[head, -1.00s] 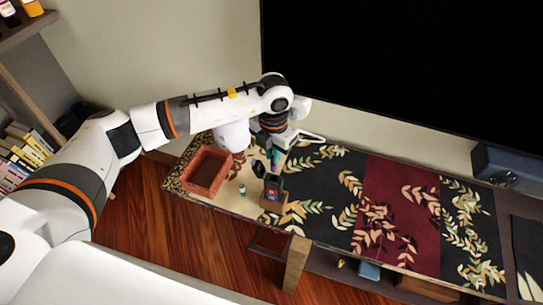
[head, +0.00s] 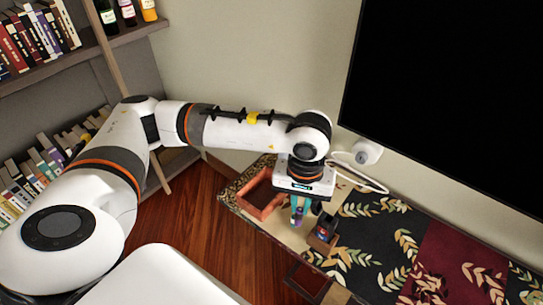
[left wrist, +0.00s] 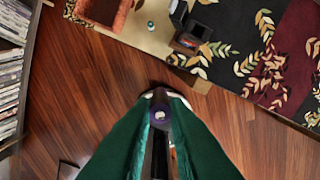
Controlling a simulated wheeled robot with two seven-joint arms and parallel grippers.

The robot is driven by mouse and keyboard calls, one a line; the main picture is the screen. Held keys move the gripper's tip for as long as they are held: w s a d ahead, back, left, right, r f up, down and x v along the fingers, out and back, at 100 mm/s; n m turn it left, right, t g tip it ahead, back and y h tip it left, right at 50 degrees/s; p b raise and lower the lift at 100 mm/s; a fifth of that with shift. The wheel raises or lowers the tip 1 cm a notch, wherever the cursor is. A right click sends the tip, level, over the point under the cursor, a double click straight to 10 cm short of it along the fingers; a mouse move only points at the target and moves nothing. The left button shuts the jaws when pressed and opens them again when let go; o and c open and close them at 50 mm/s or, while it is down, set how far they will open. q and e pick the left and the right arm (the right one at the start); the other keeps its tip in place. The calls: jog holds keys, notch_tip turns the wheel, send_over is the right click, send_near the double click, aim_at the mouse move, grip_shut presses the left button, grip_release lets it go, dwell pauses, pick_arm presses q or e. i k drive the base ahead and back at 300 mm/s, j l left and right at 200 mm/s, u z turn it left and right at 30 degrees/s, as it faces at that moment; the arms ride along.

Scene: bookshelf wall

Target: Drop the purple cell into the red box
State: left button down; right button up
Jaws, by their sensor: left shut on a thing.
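My left gripper (head: 299,216) is shut on the purple cell (left wrist: 160,114). The cell's round end shows between the green fingertips in the left wrist view. The rest of it is hidden by the fingers. The red box (head: 251,208) stands open on the left end of the table, left of my gripper in the head view. Part of its right side is hidden behind my wrist. Its wall (left wrist: 122,14) also shows at the top left of the left wrist view. My right gripper is not in view.
A dark holder (head: 324,236) stands on the table just right of my gripper. A small teal cell (left wrist: 151,25) stands between box and holder. A black screen (head: 450,110) hangs behind the table. Bookshelves (head: 50,80) fill the left. Wooden floor lies in front.

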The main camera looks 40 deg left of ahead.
aim_at(259, 198)
jog(key=u, duration=1.2)
